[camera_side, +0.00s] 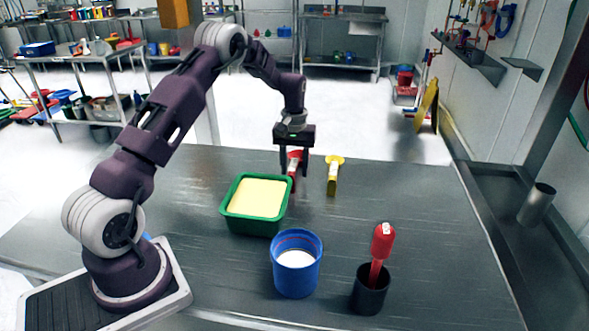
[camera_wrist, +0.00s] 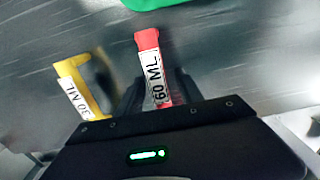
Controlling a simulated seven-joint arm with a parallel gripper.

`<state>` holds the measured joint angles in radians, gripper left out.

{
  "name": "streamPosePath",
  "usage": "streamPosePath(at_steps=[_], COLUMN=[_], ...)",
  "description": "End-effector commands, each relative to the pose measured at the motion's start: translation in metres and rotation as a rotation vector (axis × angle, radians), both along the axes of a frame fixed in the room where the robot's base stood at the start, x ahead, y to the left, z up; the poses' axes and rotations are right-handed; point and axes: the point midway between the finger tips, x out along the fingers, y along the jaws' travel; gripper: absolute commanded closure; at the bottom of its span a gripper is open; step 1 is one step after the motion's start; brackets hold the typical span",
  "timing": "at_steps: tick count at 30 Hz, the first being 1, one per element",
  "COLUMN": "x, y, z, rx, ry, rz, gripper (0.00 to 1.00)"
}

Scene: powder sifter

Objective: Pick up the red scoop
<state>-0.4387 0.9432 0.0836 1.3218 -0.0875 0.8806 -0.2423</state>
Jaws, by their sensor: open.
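The red scoop (camera_side: 294,172) lies on the dark table in the side view, just right of the green tub's far corner. My gripper (camera_side: 296,172) points down over it, open, with its fingers about the scoop. In the wrist view the red scoop's handle (camera_wrist: 148,42) carries a white "60 ML" label and reaches out beyond my gripper (camera_wrist: 150,95). The scoop's other end is hidden behind the gripper body. I cannot tell whether the fingers touch the handle.
A yellow scoop (camera_side: 333,176), labelled "30 ML", lies close to the right. The green tub (camera_side: 238,222) of pale powder stands to the left. A blue bucket (camera_side: 296,275) and a black cup (camera_side: 369,295) with a red-handled tool (camera_side: 382,245) stand in front. The table's right side is clear.

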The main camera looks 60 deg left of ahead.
Motion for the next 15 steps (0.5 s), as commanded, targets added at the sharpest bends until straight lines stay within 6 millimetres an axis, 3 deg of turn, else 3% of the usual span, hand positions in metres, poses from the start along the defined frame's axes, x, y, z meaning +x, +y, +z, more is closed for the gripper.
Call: streamPosePath(at_steps=[5,11,12,15], x=[0.0001,0.0001,0.0001,0.0000], y=[0.0001,-0.0001,-0.0001,0.0000], z=[0.0001,0.0004,0.0004,0.0004], rx=[0.001,0.001,0.001,0.001], ry=[-0.001,-0.001,-0.001,-0.001], rz=[0.000,0.000,0.000,0.000], gripper=[0.57,0.96,1.00,1.00])
